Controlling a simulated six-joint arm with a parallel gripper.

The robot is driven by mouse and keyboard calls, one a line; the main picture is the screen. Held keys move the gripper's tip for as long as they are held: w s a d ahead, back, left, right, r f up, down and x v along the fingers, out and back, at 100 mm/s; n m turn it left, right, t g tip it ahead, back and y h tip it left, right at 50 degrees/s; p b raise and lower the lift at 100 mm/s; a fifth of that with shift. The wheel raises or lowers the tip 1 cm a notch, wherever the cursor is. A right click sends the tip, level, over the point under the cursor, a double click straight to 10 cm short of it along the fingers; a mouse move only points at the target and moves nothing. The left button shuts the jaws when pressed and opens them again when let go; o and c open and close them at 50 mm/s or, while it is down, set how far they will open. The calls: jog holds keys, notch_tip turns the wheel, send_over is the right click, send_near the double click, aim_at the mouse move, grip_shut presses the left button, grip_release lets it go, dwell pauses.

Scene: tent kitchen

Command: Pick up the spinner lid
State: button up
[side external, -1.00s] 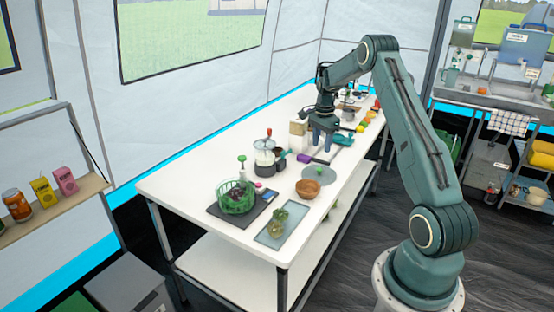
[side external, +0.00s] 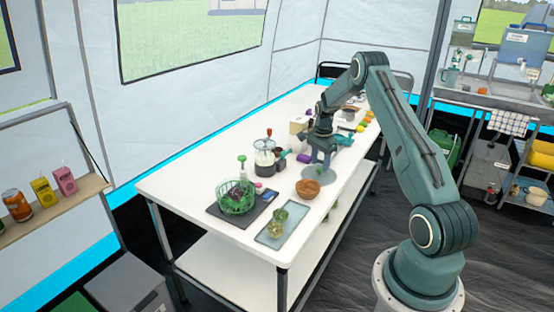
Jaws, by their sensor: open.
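The spinner lid (side external: 308,172) appears as a pale grey-blue disc lying flat on the white table, behind the brown bowl. My gripper (side external: 320,172) points down over the lid with its fingers open. It hides much of the lid and its green knob. I cannot tell from this view whether the fingertips reach down beside the knob or are still above it.
A brown bowl (side external: 308,189) stands just in front of the lid. A green basket with leaves (side external: 236,198) sits on a dark board at the near left. A glass tray (side external: 284,228) holds greens.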

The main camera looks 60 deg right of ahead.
aim_at(319, 172)
jog(key=shift+f, duration=1.05)
grip_shut()
